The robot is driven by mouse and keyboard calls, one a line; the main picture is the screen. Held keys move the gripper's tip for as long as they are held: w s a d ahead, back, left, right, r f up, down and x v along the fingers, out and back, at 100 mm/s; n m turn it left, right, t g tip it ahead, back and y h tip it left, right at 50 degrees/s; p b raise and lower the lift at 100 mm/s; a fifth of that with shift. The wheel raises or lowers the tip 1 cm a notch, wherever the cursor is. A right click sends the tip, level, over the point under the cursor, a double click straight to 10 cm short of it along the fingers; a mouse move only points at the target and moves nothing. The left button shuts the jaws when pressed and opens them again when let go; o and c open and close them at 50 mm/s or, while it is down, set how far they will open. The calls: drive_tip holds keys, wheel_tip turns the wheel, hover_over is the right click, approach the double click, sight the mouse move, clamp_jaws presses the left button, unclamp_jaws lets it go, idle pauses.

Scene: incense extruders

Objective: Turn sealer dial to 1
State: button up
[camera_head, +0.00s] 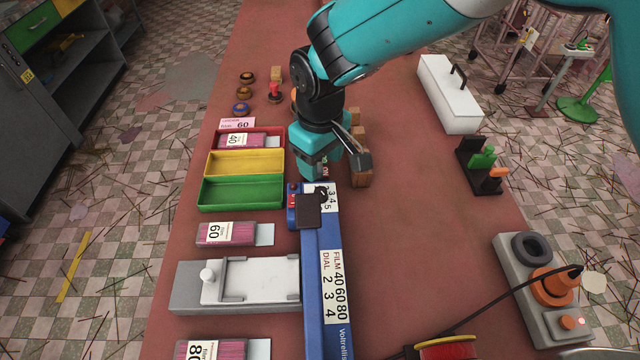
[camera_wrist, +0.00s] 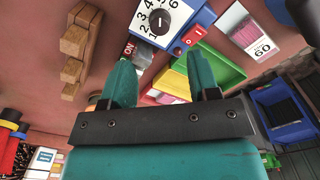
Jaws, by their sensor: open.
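The sealer (camera_head: 312,240) is a long blue machine on the red-brown table, with a film/dial chart (camera_head: 333,285) on its top. Its dial, a black knob (camera_head: 322,192) on a white numbered plate, is at its far end, partly crowded by a dark block. In the wrist view the dial (camera_wrist: 160,22) shows numbers around it; I cannot tell which one its pointer marks. A red switch (camera_wrist: 194,36) sits beside it. My gripper (camera_wrist: 161,75) is open and empty, its two teal fingers apart from the dial. In the head view it is just beyond the sealer's far end.
Red, yellow (camera_head: 245,162) and green (camera_head: 240,193) trays stand left of the gripper. Wooden blocks (camera_head: 360,165) stand close on its right. A white box (camera_head: 449,95) and a control box with an orange knob (camera_head: 553,290) are farther right.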

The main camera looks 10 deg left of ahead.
sight(321, 190)
wheel_tip(321, 190, down, 9)
drive_tip(key=shift+p, duration=0.85)
drive_tip(key=c, duration=0.9)
